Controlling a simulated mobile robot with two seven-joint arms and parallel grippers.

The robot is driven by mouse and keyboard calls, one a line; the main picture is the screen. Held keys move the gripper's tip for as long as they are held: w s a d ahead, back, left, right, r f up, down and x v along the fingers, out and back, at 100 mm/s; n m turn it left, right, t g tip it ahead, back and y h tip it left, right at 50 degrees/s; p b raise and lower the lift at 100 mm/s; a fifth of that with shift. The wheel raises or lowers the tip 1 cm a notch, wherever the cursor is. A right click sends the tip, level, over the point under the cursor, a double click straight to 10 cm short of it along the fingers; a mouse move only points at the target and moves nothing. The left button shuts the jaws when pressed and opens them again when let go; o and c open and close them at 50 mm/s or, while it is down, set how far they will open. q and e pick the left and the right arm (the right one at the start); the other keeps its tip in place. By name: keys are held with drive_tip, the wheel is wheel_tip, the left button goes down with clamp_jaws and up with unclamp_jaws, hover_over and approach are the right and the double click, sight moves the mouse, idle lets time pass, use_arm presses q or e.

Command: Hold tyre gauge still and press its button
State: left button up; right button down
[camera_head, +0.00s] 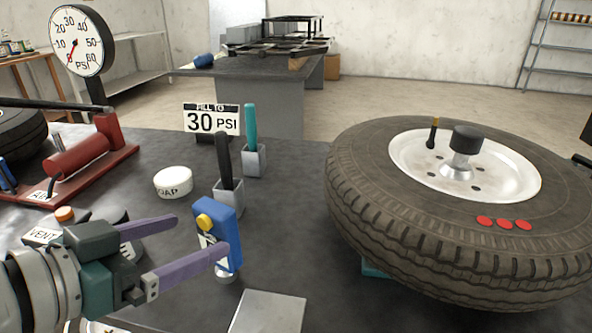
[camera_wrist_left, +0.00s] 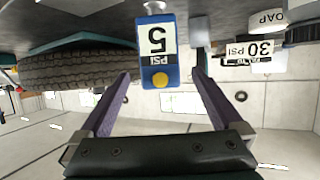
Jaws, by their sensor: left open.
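The tyre gauge is a blue block (camera_head: 228,222) with a yellow button (camera_head: 205,221), standing upright on a small round metal base on the dark bench. It shows upside down in the left wrist view (camera_wrist_left: 174,67), with a white display marked 5 PSI and its yellow button (camera_wrist_left: 160,80). My left gripper (camera_head: 201,234) is open, with purple fingers pointing at the gauge. In the left wrist view the gauge appears between the two fingertips (camera_wrist_left: 161,74), with a gap on each side. One finger covers part of the gauge in the head view. My right gripper is out of view.
A large tyre on a white wheel (camera_head: 405,165) lies to the right. A grey plate (camera_head: 268,312) lies in front. A red pump (camera_head: 80,157) stands left.

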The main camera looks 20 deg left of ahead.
sight(231, 221)
use_arm(q)
drive_tip(key=b+x, duration=0.1)
drive_tip(key=x, duration=0.7)
drive_tip(key=shift+w+f+b, duration=0.1)
drive_tip(key=shift+w+b, duration=0.25)
drive_tip(key=shift+w, duration=0.05)
clamp_jaws()
idle(0.9)
idle(2.8)
